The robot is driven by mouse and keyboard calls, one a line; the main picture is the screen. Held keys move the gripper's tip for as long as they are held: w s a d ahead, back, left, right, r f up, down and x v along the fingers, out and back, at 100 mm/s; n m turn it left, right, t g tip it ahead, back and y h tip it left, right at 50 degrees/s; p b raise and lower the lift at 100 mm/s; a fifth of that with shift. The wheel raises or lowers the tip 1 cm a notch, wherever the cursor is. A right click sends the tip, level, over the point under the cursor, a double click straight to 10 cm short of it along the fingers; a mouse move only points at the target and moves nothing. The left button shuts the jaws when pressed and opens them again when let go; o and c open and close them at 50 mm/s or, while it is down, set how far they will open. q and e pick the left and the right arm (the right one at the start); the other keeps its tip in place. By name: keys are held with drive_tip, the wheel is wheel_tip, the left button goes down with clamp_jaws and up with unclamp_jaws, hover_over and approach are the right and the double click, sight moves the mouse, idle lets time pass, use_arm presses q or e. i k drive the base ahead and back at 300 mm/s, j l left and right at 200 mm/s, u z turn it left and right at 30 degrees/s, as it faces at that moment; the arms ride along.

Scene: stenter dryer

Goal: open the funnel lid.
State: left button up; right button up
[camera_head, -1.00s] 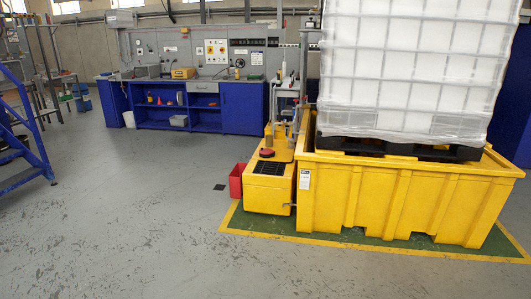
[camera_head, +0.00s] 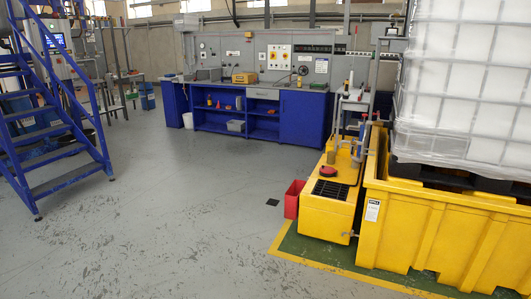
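A small round red piece (camera_head: 328,171) sits on top of the low yellow unit (camera_head: 326,216) at the right of the head view. It may be the funnel lid, but it is too small to tell. A dark grated panel (camera_head: 330,190) lies in the top of the unit in front of it. Neither of my grippers is in view.
A yellow spill pallet (camera_head: 430,235) bears a caged white tank (camera_head: 465,80) at right. A red bin (camera_head: 293,199) stands beside the yellow unit. A blue workbench (camera_head: 255,120) is behind, blue stairs (camera_head: 55,130) are at left. The grey floor between is clear.

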sight(326, 169)
drive_tip(key=i, duration=2.65)
drive_tip(key=i+z, duration=0.1)
drive_tip(key=i, duration=0.55)
drive_tip(key=i+j, duration=0.15)
drive_tip(key=i, duration=0.45)
drive_tip(key=i+z, duration=0.15)
drive_tip(key=i, duration=0.5)
drive_tip(key=i+j+z, duration=0.1)
drive_tip(key=i+j, duration=0.15)
drive_tip(key=i, duration=0.35)
